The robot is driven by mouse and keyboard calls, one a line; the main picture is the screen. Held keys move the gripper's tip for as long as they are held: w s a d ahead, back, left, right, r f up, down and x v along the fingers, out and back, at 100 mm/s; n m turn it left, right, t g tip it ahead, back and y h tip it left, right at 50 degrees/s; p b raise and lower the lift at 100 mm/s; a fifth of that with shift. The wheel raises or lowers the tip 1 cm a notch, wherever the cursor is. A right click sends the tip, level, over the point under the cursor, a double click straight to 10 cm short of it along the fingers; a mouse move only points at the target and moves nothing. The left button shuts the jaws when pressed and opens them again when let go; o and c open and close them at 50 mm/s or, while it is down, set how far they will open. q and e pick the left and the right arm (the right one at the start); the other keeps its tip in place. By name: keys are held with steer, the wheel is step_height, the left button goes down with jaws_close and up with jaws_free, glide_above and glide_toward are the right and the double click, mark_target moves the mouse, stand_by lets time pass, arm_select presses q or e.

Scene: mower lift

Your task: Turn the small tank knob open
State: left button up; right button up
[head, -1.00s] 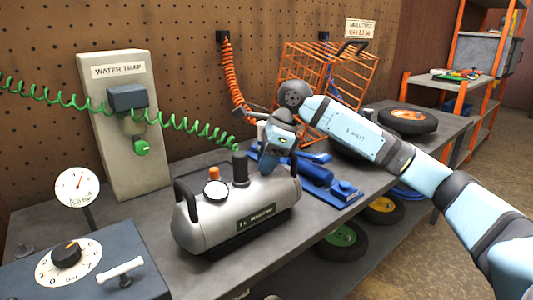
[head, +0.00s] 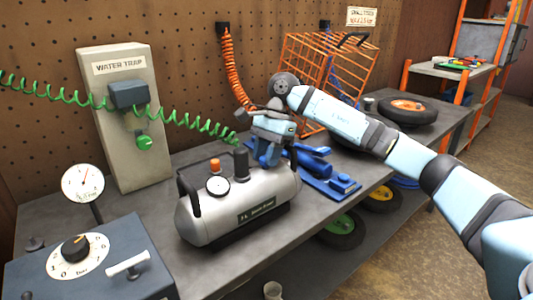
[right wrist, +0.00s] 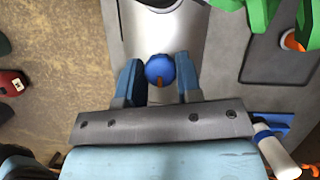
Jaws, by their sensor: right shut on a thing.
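The small silver tank (head: 238,208) with a black handle stands on the grey bench in the head view. A small gauge (head: 217,186), an orange cap (head: 215,166) and a black cylinder (head: 240,162) are on its top. My right gripper (head: 268,160) points down at the tank's far right end. It hides the knob in the head view. In the right wrist view the round blue knob (right wrist: 160,69), with a small orange-brown mark, sits between the two fingers of my right gripper (right wrist: 160,82), which is shut on it. My left gripper is not in view.
A regulator box with a black dial (head: 75,248) and a gauge (head: 82,182) stand at front left. The water trap panel (head: 125,125) and green coiled hose are behind.

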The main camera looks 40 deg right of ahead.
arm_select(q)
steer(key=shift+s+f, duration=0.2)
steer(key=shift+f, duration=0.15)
arm_select(e)
steer(key=shift+n, duration=0.3)
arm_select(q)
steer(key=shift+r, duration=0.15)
arm_select(e)
steer(key=o, duration=0.9)
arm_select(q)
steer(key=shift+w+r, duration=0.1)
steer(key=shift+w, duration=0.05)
arm_select(e)
steer(key=shift+o, duration=0.2)
